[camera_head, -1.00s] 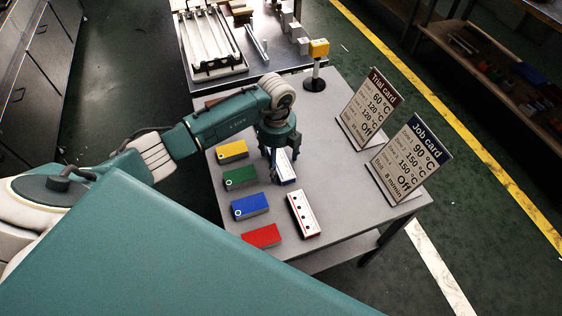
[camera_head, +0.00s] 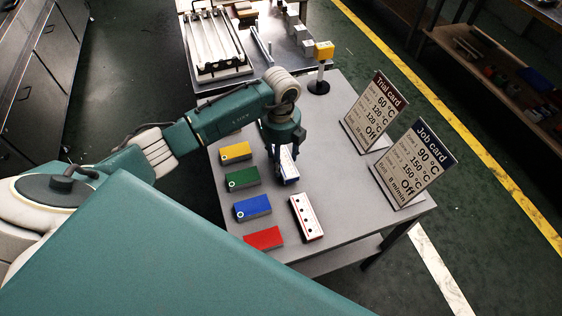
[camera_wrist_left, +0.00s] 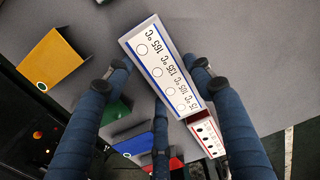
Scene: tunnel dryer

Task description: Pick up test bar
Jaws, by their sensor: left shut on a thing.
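A white bar (camera_head: 290,166) with a blue stripe and printed temperatures is at my left gripper (camera_head: 283,170), over the middle of the grey table. In the left wrist view the bar (camera_wrist_left: 172,72) shows the marks 165, 135, 105 and 75 °C, each beside a round ring. The fingers of my left gripper (camera_wrist_left: 160,75) are on both sides of it and shut on it. In the head view the arm and fingers hide part of the bar. My right gripper is not in view.
A yellow (camera_head: 236,151), a green (camera_head: 242,177), a blue (camera_head: 252,207) and a red block (camera_head: 264,237) lie left of the bar. A white bar with red edges and black dots (camera_head: 307,217) lies nearer.

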